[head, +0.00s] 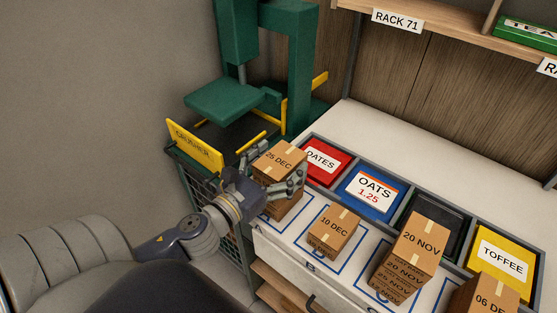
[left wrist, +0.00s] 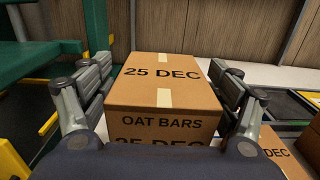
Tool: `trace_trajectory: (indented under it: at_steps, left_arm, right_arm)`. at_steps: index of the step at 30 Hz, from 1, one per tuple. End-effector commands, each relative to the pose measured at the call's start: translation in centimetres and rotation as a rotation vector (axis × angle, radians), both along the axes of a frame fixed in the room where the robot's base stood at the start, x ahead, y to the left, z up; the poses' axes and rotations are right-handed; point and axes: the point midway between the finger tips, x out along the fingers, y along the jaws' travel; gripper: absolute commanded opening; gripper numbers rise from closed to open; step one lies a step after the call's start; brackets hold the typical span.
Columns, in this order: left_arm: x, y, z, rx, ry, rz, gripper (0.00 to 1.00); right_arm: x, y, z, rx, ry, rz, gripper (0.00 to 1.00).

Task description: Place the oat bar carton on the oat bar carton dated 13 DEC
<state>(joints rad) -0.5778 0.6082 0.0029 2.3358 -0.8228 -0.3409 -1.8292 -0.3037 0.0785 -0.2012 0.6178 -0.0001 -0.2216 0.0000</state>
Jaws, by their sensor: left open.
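A brown oat bar carton marked 25 DEC (head: 280,160) stands at the left end of the white counter. It also shows in the left wrist view (left wrist: 165,92), where its front reads OAT BARS. My left gripper (head: 273,170) is open, with one finger on each side of this carton; I cannot tell whether they touch it. More brown box surface (head: 284,207) shows below the gripper, partly hidden by it. Another carton, marked 10 DEC (head: 335,228), stands to the right. No label reading 13 DEC is legible. My right gripper is out of view.
A stack topped by 20 NOV (head: 424,240) and a 06 DEC carton (head: 486,298) stand further right. Behind are red DATES (head: 323,160), blue OATS (head: 372,192) and yellow TOFFEE (head: 502,260) bins. A green crusher (head: 225,103) stands left of the counter.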

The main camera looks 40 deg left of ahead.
Motion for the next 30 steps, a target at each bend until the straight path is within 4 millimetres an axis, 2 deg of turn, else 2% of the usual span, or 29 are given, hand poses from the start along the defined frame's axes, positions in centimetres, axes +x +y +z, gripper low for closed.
trace_trajectory:
  at_steps: [3,7,17,20,30]
  left_arm:
    - [0.0,0.0,0.6,0.001,-0.001,-0.001,0.82]
    - [-1.1,0.1,0.1,-0.002,0.002,0.0,0.82]
    - [-5.9,0.5,-0.1,-0.001,0.003,0.002,0.82]
    - [-7.0,0.7,0.5,-0.006,-0.003,0.006,0.82]
    - [-10.1,1.0,0.6,-0.004,-0.004,0.006,0.82]
  right_arm:
    - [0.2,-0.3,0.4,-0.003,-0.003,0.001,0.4]
    - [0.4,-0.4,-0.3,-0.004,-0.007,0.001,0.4]
    - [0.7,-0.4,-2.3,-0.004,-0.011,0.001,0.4]
    - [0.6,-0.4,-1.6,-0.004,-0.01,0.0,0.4]
    - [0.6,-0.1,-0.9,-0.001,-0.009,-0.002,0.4]
